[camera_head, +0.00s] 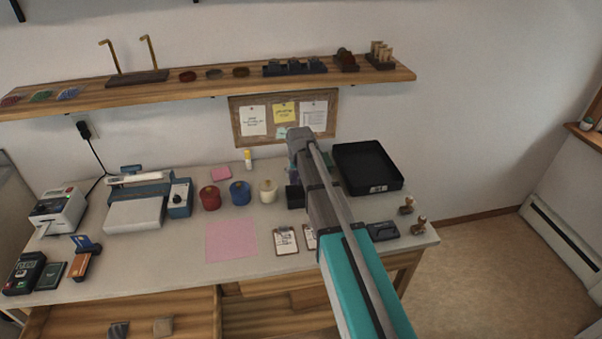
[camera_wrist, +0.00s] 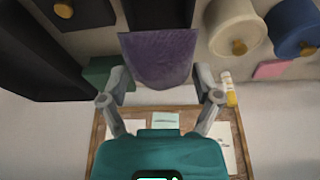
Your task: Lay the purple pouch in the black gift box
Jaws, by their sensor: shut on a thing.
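My gripper (camera_wrist: 160,72) is shut on the purple pouch (camera_wrist: 160,55), which hangs between its two fingers in the wrist view. In the head view my gripper (camera_head: 299,142) is above the back of the worktop, and only a little of the purple pouch (camera_head: 294,151) shows beside it. An open black box (camera_head: 294,197), which looks like the gift box, stands on the worktop right of the cream jar. It also shows as a dark box (camera_wrist: 157,8) at the top of the wrist view, partly behind the pouch. The pouch is apart from it.
A large black tray (camera_head: 368,168) stands at the right. Cream (camera_head: 267,191), blue (camera_head: 240,193) and red (camera_head: 210,198) lidded jars stand left of the box. A dark piece with a gold knob (camera_wrist: 64,10) and a green box (camera_wrist: 105,72) are nearby. A shelf (camera_head: 210,88) hangs above.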

